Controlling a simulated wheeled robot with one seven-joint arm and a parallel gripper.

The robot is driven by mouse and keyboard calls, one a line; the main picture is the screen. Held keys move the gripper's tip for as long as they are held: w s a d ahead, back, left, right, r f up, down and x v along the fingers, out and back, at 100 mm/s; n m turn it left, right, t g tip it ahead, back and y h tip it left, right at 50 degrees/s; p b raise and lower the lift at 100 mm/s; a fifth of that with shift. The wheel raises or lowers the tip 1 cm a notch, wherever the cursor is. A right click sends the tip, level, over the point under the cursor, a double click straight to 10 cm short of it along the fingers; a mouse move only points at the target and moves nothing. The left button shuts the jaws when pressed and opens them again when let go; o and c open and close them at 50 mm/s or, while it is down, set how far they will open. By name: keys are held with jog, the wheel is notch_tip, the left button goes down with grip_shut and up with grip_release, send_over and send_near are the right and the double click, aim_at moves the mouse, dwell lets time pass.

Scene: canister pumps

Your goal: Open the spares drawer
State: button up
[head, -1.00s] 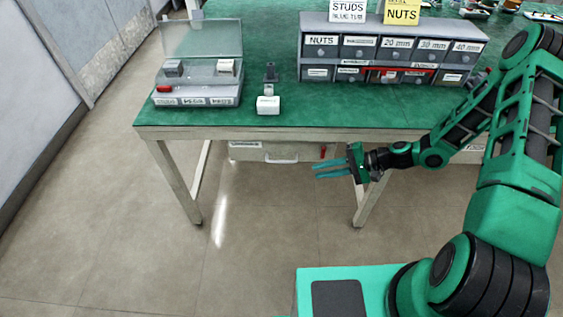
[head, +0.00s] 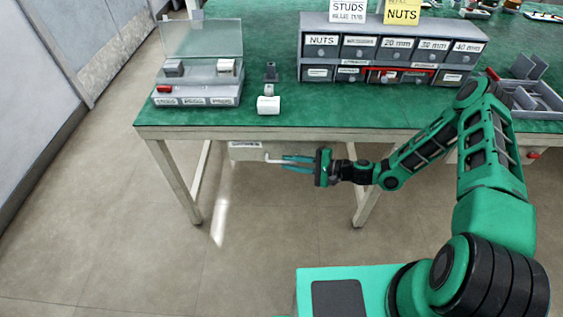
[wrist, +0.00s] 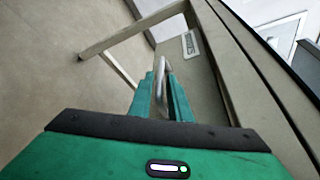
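The spares drawer (head: 245,153) is a pale grey front under the green bench, with a small label on its left part. My gripper (head: 284,162) is at the handle, fingers pointing left. In the wrist view my gripper (wrist: 161,85) has its fingers apart around the handle; I cannot see clear contact.
The green bench top (head: 200,119) overhangs the drawer. A bench leg (head: 176,180) stands left of it. On top are a grey parts cabinet (head: 390,50), an open clear-lidded box (head: 198,88) and a white-based item (head: 268,104). The floor in front is clear.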

jog(key=shift+x, duration=1.7)
